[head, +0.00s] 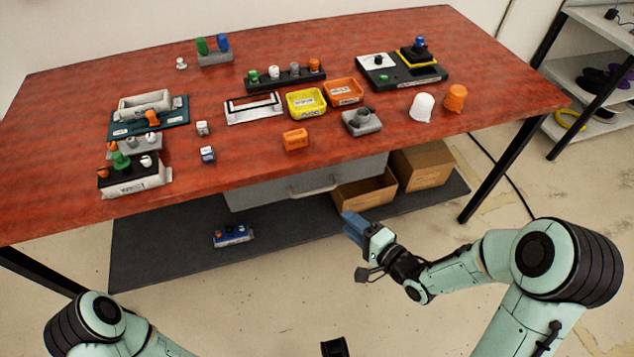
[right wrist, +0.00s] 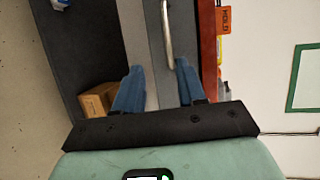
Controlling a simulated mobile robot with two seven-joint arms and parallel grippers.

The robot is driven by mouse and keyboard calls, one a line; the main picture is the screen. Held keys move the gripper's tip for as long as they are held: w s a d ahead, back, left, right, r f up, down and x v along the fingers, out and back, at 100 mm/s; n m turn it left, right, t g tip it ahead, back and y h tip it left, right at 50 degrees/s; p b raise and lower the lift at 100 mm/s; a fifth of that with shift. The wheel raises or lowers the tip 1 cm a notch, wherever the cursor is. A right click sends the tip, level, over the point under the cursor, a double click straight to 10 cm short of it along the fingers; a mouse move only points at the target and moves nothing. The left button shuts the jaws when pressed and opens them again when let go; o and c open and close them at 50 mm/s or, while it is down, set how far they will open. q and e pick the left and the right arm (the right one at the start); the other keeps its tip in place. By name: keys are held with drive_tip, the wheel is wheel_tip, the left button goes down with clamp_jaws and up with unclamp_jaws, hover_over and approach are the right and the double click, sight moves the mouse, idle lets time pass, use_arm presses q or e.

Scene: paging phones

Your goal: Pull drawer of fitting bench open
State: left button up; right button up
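The fitting bench (head: 240,155) has a red-brown top. Its grey drawer (head: 265,192) hangs under the front edge, with no inside showing. A pale bar handle (head: 313,190) is on the drawer front. My right gripper (head: 347,224) is in front of the bench, right of and nearer than the handle. In the right wrist view its blue fingers (right wrist: 156,78) are apart with nothing between them. The handle (right wrist: 167,35) lies ahead of the fingertips, apart from them. My left arm shows at the bottom left of the head view, but its gripper is not visible.
Two cardboard boxes (head: 363,192) (head: 422,166) and a blue holder (head: 233,236) are on the dark lower shelf (head: 160,250). Bins, cups and fixtures cover parts of the top. A black bench leg (head: 500,170) stands to the right. Floor in front is clear.

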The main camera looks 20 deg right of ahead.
sight(315, 193)
drive_tip(key=x, duration=0.4)
drive_tip(key=b+x, duration=0.1)
drive_tip(key=x, duration=0.3)
drive_tip(key=r+b+x, duration=0.1)
drive_tip(key=x, duration=0.4)
drive_tip(key=shift+w+a+r, duration=0.1)
drive_tip(key=shift+w+a, duration=0.05)
drive_tip(key=shift+a, duration=0.1)
use_arm(q)
drive_tip(key=shift+t+y, duration=0.3)
drive_tip(key=shift+t, duration=0.2)
drive_tip(key=w+f, duration=0.1)
drive_tip(key=w+a+f, duration=0.1)
drive_tip(key=w, duration=0.1)
drive_tip(key=shift+w+a+f, duration=0.15)
drive_tip(key=shift+a+f, duration=0.05)
drive_tip(key=shift+f, duration=0.2)
use_arm(e)
clamp_jaws()
